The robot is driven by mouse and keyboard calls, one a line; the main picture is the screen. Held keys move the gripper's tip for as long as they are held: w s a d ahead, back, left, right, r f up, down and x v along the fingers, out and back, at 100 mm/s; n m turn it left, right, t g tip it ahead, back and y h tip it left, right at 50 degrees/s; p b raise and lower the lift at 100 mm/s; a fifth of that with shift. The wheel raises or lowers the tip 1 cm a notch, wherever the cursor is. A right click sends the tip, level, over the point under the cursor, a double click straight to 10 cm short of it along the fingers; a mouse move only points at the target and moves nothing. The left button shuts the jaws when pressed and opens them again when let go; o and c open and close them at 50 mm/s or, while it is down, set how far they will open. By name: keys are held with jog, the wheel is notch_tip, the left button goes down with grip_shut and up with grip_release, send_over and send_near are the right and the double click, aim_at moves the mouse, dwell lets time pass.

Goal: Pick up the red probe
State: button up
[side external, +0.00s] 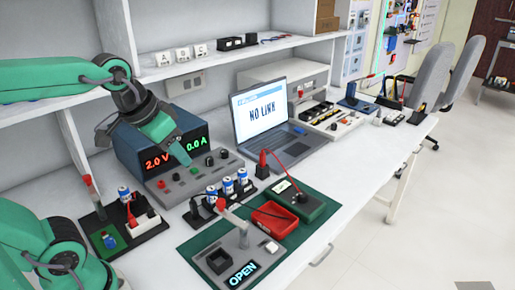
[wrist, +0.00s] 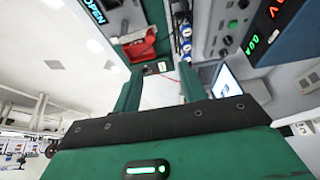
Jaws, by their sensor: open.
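A red probe (side external: 262,161) with a pointed top stands upright beside the green meter board (side external: 318,207) in the side view. A thin red lead runs from near it towards the board. I cannot make the probe out clearly in the wrist view. My gripper (side external: 182,157) hangs in front of the power supply, to the left of the probe and apart from it. In the wrist view the two green fingers (wrist: 160,78) are spread with nothing between them.
A blue power supply (side external: 135,150) reads 2.0 V and 0.0 A. A red tray (side external: 275,220) lies on a green mat beside a panel reading OPEN (side external: 242,274). Blue-white cells (side external: 228,186) stand in a row. A laptop (side external: 262,115) reads NO LINK. The bench's right front is clear.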

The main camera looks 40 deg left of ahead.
jog(key=w+a+r+g, duration=0.1)
jog(key=w+a+r, duration=0.15)
jog(key=w, duration=0.75)
jog(key=g, duration=0.4)
send_over(263, 152)
jog(key=f, duration=1.5)
jog(key=shift+s+f, duration=0.2)
jog(key=shift+f, duration=0.1)
jog(key=shift+w+a+f, duration=0.15)
jog(key=shift+f, duration=1.55)
jog(key=shift+d+f, duration=0.2)
jog(key=shift+f, duration=2.4)
